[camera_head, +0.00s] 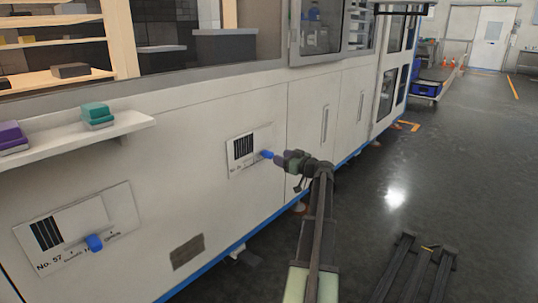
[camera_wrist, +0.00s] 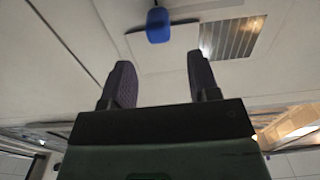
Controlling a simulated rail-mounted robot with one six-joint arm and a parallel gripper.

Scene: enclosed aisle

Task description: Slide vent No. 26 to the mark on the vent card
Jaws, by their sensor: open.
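A white vent plate (camera_head: 258,143) with a dark slotted opening (camera_head: 243,147) is on the cabinet wall, in the middle of the head view. Its printed number is too small to read. A blue knob (camera_head: 266,154) sticks out to the right of the slots. My gripper (camera_head: 279,157) is close in front of this knob. In the wrist view, the blue knob (camera_wrist: 158,25) lies beyond my open, empty fingertips (camera_wrist: 159,62), roughly in line with the gap between them. The slotted grille (camera_wrist: 230,38) shows to its right. I cannot make out the mark.
Another vent plate (camera_head: 118,206), labelled No. 57, has its own blue knob (camera_head: 94,243) at lower left. A white shelf (camera_head: 130,124) with teal (camera_head: 96,113) and purple (camera_head: 10,135) boxes juts out above it. The floor (camera_head: 440,170) to the right is mostly open.

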